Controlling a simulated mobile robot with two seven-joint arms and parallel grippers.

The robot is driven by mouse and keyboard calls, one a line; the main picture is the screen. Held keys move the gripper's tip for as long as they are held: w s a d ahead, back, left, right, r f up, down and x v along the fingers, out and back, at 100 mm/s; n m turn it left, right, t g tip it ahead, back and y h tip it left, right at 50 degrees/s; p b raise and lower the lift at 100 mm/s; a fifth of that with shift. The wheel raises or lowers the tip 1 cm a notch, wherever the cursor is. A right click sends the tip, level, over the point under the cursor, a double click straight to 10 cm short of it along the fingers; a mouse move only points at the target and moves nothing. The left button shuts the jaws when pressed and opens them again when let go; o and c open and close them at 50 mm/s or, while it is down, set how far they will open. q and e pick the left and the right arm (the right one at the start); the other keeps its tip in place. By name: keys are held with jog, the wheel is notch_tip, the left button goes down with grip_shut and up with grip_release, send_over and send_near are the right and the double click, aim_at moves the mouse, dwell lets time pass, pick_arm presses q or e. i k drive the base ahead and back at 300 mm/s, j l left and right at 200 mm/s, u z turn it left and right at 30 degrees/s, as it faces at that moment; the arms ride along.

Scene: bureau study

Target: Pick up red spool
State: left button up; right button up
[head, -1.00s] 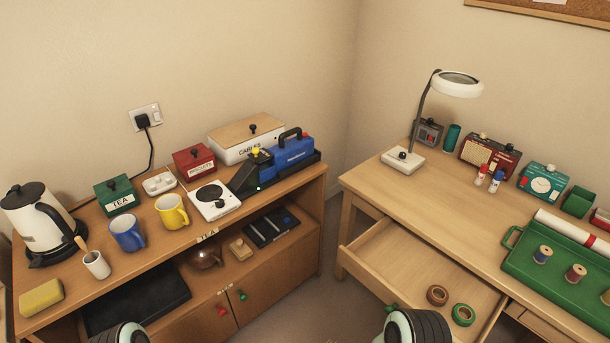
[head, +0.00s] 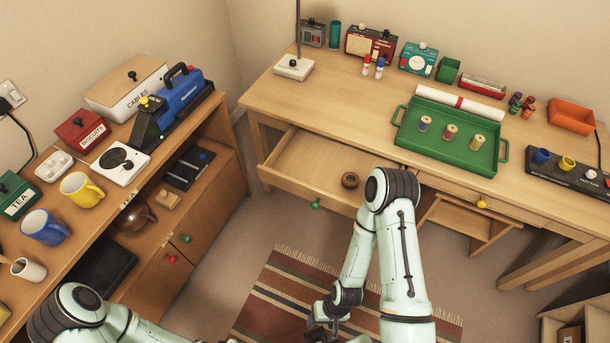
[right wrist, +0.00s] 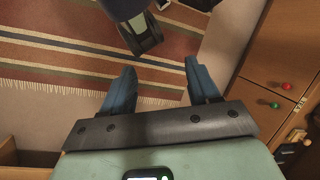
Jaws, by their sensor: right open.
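The red spool (head: 450,133) stands in the green tray (head: 488,166) on the desk in the head view, between a blue spool (head: 424,123) and a tan spool (head: 477,142). My right gripper (head: 320,333) is low at the bottom edge of the head view, above the rug and far from the tray. In the right wrist view my right gripper (right wrist: 159,67) has its two blue fingers wide apart with nothing between them. My left arm shows at the lower left, but its gripper is out of view.
A desk drawer (head: 318,166) stands open with a brown tape roll (head: 350,180) in it. A white roll (head: 460,103) lies along the tray's back. The sideboard (head: 225,122) stands at the left, the striped rug (head: 280,300) on the floor.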

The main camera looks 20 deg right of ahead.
aim_at(451, 130)
jog(key=z, duration=2)
jog(key=u, duration=0.45)
jog(key=l+u, duration=0.55)
jog(key=u, duration=0.2)
jog(key=l+u, duration=0.35)
jog(key=k+l+u, duration=0.15)
jog(key=l, duration=0.15)
jog(key=l+u, duration=0.1)
jog(key=l, duration=0.25)
jog(key=k+l+u, duration=0.15)
jog(key=l, duration=0.15)
